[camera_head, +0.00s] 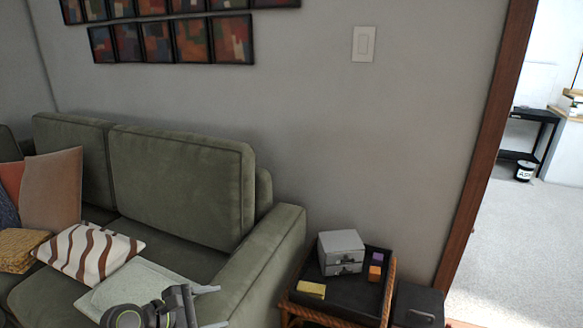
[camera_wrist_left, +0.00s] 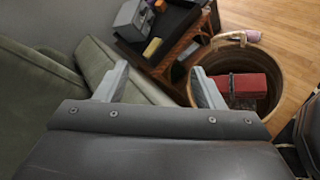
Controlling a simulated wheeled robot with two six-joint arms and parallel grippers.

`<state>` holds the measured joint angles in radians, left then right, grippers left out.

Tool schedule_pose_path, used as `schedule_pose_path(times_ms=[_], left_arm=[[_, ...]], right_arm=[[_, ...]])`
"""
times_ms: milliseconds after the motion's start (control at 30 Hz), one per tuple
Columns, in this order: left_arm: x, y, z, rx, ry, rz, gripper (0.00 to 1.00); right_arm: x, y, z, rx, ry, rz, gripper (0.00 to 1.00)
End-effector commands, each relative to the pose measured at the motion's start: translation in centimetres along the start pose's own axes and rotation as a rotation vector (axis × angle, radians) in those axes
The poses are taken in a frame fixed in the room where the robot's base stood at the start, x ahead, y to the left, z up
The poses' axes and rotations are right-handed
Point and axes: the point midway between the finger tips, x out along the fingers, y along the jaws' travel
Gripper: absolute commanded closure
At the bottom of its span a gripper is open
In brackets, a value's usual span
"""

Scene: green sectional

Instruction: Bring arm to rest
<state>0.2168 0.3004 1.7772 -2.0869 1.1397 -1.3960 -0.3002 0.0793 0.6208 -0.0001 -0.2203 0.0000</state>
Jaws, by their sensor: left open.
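My left gripper (camera_head: 212,306) is at the bottom of the head view, in front of the green sofa's seat and right armrest. Its two pale fingers are spread apart with nothing between them. In the left wrist view the open left gripper (camera_wrist_left: 155,88) shows the sofa armrest (camera_wrist_left: 100,62) beyond its left finger and a round basket beyond its right finger. My right gripper is in neither view.
A side table (camera_head: 345,290) right of the sofa (camera_head: 255,262) holds a grey drawer box (camera_head: 341,252), a yellow block (camera_head: 311,288), and orange and purple blocks. The basket (camera_wrist_left: 268,57) holds a red object (camera_wrist_left: 243,86). A doorway opens at right.

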Motion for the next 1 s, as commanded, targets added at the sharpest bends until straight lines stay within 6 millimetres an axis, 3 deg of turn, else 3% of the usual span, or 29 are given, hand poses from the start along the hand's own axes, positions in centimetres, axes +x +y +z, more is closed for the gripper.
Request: schedule_pose_path(times_ms=[200,300,433,600,767,867,1000], left_arm=[[-3.3,2.4,5.3,-0.403,-0.354,0.302,0.38],[-5.9,3.7,6.5,-0.616,-0.513,0.424,0.38],[-9.9,5.1,6.5,-0.914,-0.713,0.573,0.38],[-15.0,5.7,4.0,-1.330,-0.956,0.754,0.38],[-19.0,4.3,-0.1,-1.740,-1.159,0.922,0.38],[-20.8,2.2,-3.0,-2.000,-1.265,1.033,0.38],[-22.4,-2.1,-6.8,-2.367,-1.382,1.206,0.38]], right_arm=[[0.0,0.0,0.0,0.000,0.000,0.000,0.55],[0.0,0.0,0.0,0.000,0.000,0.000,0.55],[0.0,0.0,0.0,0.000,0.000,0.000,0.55],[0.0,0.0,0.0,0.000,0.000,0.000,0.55],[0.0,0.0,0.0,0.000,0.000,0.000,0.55],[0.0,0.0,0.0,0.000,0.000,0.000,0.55],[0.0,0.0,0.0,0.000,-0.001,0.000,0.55]])
